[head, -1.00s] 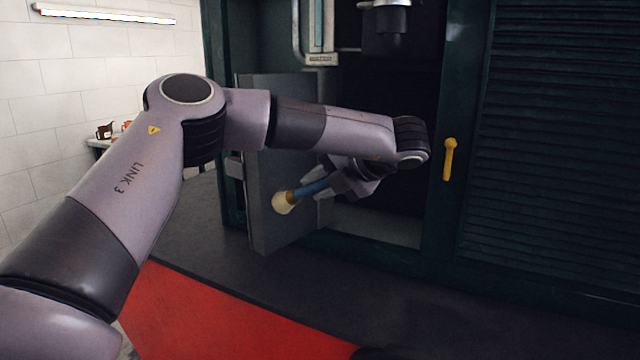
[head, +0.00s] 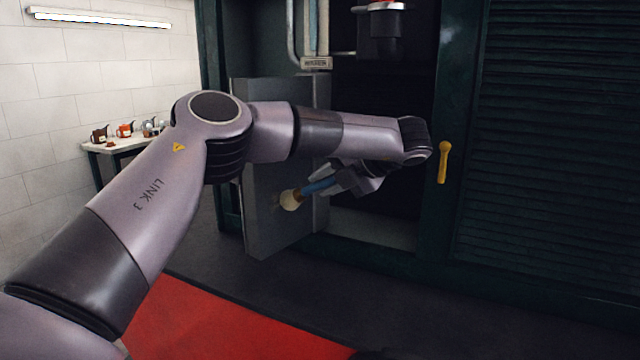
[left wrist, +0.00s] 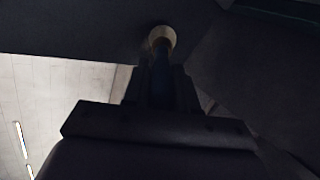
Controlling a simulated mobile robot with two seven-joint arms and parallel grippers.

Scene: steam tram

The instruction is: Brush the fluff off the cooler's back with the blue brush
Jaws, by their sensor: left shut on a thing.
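The blue brush has a blue handle (head: 318,187) and a pale cream bristle head (head: 290,200). My left gripper (head: 337,186) is shut on the handle. The bristle head points left, in front of the face of a grey upright slab (head: 268,135), which looks like the cooler. I cannot tell whether the bristles touch it. In the left wrist view the bristle head (left wrist: 162,37) is at the top middle, against a dark surface, with the dim blue handle (left wrist: 160,78) between the fingers. I cannot make out any fluff. My right gripper is not in view.
A dark green cabinet frame (head: 425,215) surrounds the dark opening right of the slab. A yellow handle (head: 443,162) and a louvred panel (head: 560,140) are at right. A red mat (head: 215,325) lies on the floor. A shelf (head: 120,146) with small pots is at far left.

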